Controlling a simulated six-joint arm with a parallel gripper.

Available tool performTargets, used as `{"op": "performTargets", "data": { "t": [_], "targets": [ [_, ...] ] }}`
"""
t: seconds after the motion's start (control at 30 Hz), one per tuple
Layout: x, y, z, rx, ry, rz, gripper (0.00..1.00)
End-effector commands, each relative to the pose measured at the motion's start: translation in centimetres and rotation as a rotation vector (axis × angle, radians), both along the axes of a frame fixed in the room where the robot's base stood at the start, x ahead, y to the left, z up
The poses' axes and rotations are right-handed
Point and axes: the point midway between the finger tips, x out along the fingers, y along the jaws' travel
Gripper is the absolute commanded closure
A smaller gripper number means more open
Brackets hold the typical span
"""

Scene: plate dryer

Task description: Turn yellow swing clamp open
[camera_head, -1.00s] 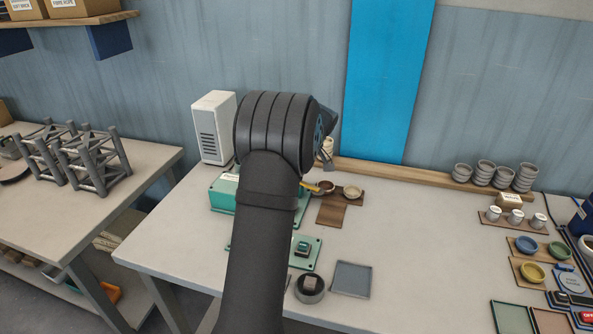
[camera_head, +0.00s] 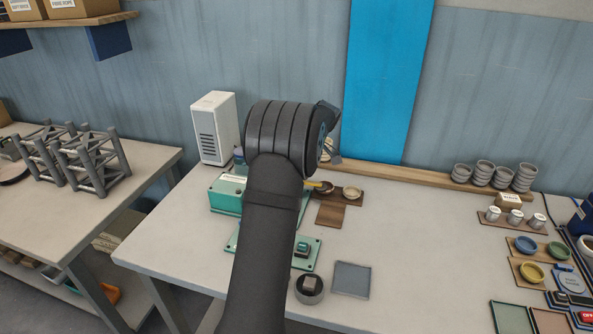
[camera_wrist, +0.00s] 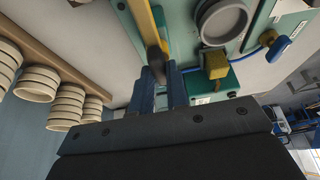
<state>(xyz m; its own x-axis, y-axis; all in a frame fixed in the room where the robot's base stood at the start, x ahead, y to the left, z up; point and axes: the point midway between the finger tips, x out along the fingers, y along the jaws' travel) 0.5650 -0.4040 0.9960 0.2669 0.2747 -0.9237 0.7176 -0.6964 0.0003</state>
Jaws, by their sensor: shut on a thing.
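The yellow swing clamp shows in the wrist view as a long yellow bar (camera_wrist: 148,28) reaching down from the top edge. My gripper (camera_wrist: 160,72) is shut on the bar's near end, with a blue-grey finger on each side. In the head view a small yellow piece (camera_head: 314,184) shows just right of my arm, beside the teal machine (camera_head: 226,195). My arm hides the rest of the clamp and the fingers there. In the wrist view a yellow block (camera_wrist: 215,66) sits on the teal part, apart from my fingers.
A grey round cup (camera_wrist: 222,20) and a blue knob (camera_wrist: 277,47) are close by in the wrist view. A grey tray (camera_head: 351,279) lies in front. The table's middle right is clear.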

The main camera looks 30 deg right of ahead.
Motion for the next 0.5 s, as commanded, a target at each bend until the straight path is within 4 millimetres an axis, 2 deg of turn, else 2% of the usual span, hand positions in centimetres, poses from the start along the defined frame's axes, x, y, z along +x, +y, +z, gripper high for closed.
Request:
{"op": "performTargets", "data": {
  "t": [0.13,0.17,0.27,0.5],
  "targets": [
    [-0.14,-0.05,-0.15,0.0,0.004,0.002,1.0],
    [-0.14,-0.05,-0.15,0.0,0.004,0.002,0.82],
    [-0.12,-0.04,-0.13,0.0,0.003,0.001,0.64],
    [-0.05,-0.01,-0.04,0.0,0.001,0.0,0.64]
  ]
}}
